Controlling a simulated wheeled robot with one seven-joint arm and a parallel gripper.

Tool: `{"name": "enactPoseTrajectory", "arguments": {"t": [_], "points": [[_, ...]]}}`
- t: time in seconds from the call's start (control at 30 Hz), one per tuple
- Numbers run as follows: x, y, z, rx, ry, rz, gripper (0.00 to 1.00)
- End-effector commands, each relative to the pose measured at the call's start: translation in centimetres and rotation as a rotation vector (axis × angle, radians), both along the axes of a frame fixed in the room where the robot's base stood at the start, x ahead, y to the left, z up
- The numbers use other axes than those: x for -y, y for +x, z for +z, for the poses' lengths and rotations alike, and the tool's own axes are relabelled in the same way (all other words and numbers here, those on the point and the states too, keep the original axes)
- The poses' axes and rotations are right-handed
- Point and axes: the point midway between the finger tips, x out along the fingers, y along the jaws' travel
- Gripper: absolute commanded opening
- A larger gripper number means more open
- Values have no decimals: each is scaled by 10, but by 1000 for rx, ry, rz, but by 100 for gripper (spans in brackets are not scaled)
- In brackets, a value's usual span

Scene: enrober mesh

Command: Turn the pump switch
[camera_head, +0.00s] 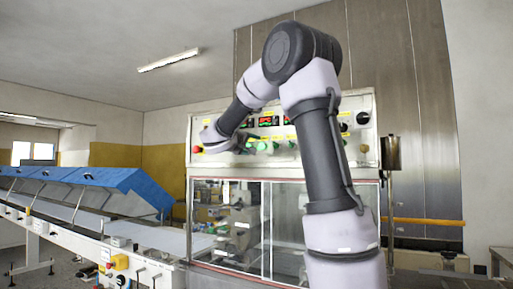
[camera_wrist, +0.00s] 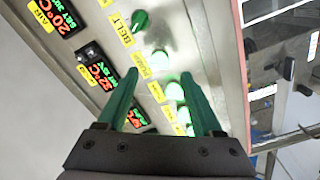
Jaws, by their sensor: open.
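In the wrist view my gripper (camera_wrist: 160,73) is open, with its two green fingers pointing at the sloped control panel (camera_wrist: 205,50). A pale, glowing round switch (camera_wrist: 160,60) shows between and just beyond the fingertips, beside a small yellow label (camera_wrist: 142,64) that I cannot read for certain. A dark green knob (camera_wrist: 140,20) sits further along the row, by a label reading BELT (camera_wrist: 122,30). More glowing green switches (camera_wrist: 175,91) lie between the fingers, partly hidden lower down. I cannot tell whether a finger touches the panel. In the head view my wrist covers the panel's left part.
Red-and-green temperature displays (camera_wrist: 102,70) line the panel beside the switches. In the head view the panel tops a glazed cabinet (camera_head: 240,225). A blue-covered conveyor (camera_head: 120,182) stands at left, and a metal cup (camera_head: 391,152) at right of the panel.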

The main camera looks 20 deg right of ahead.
Motion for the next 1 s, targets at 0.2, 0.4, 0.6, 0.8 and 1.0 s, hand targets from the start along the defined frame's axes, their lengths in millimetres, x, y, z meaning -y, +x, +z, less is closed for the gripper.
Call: {"name": "enactPoseTrajectory", "arguments": {"t": [0.2, 0.4, 0.6, 0.8, 1.0], "points": [[27, 20, 0, -1, 1, -2, 68], [35, 27, 0, 0, 2, 0, 68], [35, 27, 0, 0, 2, 0, 68], [35, 27, 0, 0, 2, 0, 6], [35, 27, 0, -3, 1, 0, 0]]}}
